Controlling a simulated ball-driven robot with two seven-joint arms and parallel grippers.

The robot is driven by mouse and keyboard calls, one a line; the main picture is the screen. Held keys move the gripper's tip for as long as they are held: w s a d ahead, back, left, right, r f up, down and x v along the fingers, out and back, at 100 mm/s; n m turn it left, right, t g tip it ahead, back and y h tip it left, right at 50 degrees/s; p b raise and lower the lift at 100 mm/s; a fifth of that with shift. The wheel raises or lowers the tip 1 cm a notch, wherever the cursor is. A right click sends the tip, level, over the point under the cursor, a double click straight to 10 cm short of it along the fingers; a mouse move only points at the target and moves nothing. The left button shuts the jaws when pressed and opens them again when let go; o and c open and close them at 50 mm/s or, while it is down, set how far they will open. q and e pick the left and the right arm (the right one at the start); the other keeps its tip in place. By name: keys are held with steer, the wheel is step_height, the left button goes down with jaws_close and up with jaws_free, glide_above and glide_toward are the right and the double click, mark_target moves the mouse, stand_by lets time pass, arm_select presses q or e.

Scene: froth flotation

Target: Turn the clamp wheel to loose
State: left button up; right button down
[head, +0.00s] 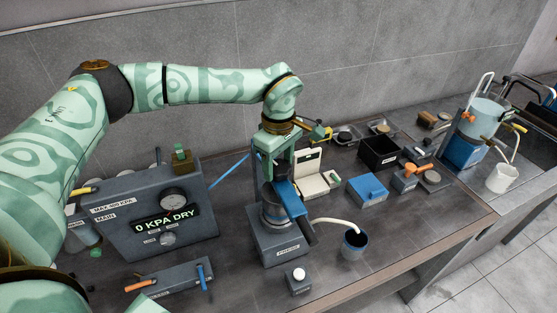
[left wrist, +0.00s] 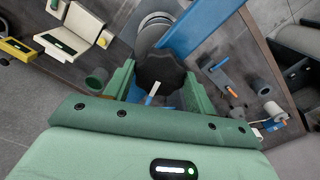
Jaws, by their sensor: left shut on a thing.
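The clamp wheel (left wrist: 160,66) is a black lobed knob with a white mark, between my left fingers in the left wrist view. My left gripper (head: 273,178) points down over the grey press unit (head: 278,247), which has a blue bar (head: 290,198) along its side. In the left wrist view my left gripper (left wrist: 158,92) is shut on the wheel, one green finger on each side. In the head view the wheel is hidden by the gripper. My right gripper is not in view.
Left of the press stands a grey gauge console (head: 150,222) reading "0 KPA DRY". A cup (head: 354,243) with a pale hose stands to the right. Behind are a cream box (head: 311,176), a blue box (head: 367,190) and a black bin (head: 379,153). The front right tabletop is fairly clear.

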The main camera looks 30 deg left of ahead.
arm_select(q)
steer(key=n, duration=0.3)
steer(key=shift+r+n+p, duration=0.1)
steer(key=shift+n+p, duration=0.2)
steer(key=shift+n, duration=0.1)
steer(key=n, duration=0.4)
steer(key=shift+w+n, duration=0.1)
steer(key=shift+n, duration=0.2)
steer(key=n, duration=0.8)
steer(key=n+b, duration=0.1)
steer(key=n, duration=0.3)
steer(key=shift+w+n, duration=0.1)
steer(key=shift+n, duration=0.2)
steer(key=n, duration=0.3)
steer(key=shift+n+b, duration=0.3)
steer(key=shift+n, duration=0.1)
steer(key=n+b, duration=0.1)
steer(key=n, duration=0.3)
steer(key=shift+n+b, duration=0.45)
steer(key=shift+n, duration=1.35)
steer(key=shift+r+n, duration=0.1)
steer(key=shift+n, duration=0.2)
